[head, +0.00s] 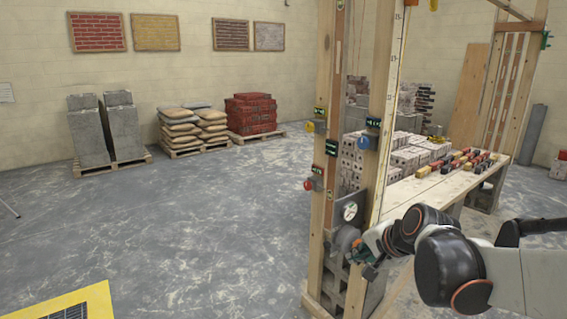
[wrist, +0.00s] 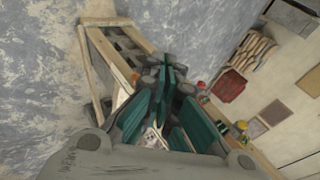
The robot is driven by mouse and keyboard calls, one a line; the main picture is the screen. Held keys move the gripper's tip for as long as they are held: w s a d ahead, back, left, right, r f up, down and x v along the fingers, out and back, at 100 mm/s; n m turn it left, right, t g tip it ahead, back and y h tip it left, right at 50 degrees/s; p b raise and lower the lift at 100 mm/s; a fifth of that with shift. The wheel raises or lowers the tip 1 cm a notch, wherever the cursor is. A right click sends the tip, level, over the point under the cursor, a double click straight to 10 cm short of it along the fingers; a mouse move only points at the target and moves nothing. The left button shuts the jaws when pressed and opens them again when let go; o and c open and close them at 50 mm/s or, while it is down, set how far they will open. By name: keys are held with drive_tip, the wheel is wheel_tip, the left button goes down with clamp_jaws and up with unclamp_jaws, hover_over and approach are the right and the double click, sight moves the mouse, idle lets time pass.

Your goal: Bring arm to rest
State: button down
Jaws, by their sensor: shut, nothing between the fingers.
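My arm (head: 440,255) reaches in from the right in the head view, bent in front of the wooden frame. My gripper (head: 362,260) is low beside the frame's near post, close to a round grey part with a dial above it. In the wrist view its teal fingers (wrist: 168,105) are shut and hold nothing. I cannot tell whether the gripper touches the frame.
The wooden frame (head: 381,120) stands close by, with coloured knobs on its posts. A workbench (head: 435,185) with blocks and tools is behind my arm. Pallets of sacks (head: 180,125) and red bricks (head: 250,112) line the wall.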

drive_tip(key=s+d+n+g+h, duration=0.1)
drive_tip(key=s+n+h, duration=0.2)
drive_tip(key=s+n, duration=0.7)
drive_tip(key=s, duration=1.2)
drive_tip(key=shift+s+d+f+n, duration=0.15)
drive_tip(key=shift+s+d+n, duration=0.15)
drive_tip(key=shift+s+d, duration=0.05)
